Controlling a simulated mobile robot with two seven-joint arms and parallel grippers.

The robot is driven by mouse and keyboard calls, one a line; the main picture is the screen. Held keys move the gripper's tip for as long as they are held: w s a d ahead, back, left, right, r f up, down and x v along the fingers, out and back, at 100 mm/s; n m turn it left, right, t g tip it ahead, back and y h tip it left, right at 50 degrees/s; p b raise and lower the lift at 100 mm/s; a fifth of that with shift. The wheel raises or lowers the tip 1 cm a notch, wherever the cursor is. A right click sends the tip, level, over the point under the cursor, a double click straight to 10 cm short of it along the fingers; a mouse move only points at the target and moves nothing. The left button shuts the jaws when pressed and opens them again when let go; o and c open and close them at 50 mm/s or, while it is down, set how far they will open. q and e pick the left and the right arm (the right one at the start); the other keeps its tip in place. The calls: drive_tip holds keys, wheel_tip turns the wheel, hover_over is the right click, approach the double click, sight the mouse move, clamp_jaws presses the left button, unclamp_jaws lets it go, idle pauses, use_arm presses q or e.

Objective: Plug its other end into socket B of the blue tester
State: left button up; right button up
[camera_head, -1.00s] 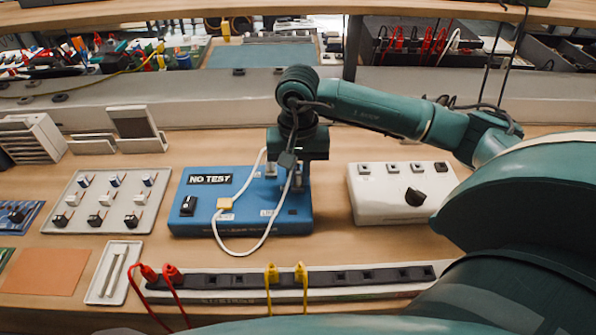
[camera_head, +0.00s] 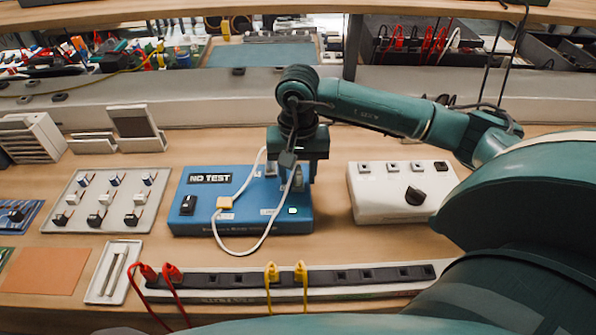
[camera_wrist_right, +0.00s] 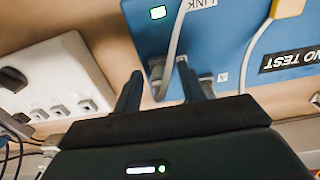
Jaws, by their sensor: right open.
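That lamp, beside the word LINK, also glows in the right wrist view (camera_wrist_right: 158,12). A white cable (camera_head: 243,253) loops over the tester's front edge. My right gripper (camera_head: 284,183) is over the tester's right rear part. In the right wrist view its fingers (camera_wrist_right: 160,92) are apart, with the cable passing near them.
A white box (camera_head: 385,205) with a black knob stands right of the tester. A tray of small switches (camera_head: 90,205) lies left. A black socket strip (camera_head: 330,280) with red and yellow plugs runs in front. Bare bench shows between these things.

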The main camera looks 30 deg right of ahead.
use_arm(q)
drive_tip(key=shift+s+d+f+g, duration=0.2)
drive_tip(key=shift+s+f+g, duration=0.2)
drive_tip(key=shift+s, duration=0.2)
wheel_tip(320, 180, up, 8)
drive_tip(key=w+d+t+p, duration=0.1)
drive_tip(key=p, duration=0.2)
drive_tip(key=shift+d+f+h, duration=0.15)
drive_tip(key=shift+d+h, duration=0.05)
drive_tip(key=shift+h, duration=0.2)
use_arm(e)
wheel_tip(320, 180, up, 18)
drive_tip(key=shift+s, duration=0.1)
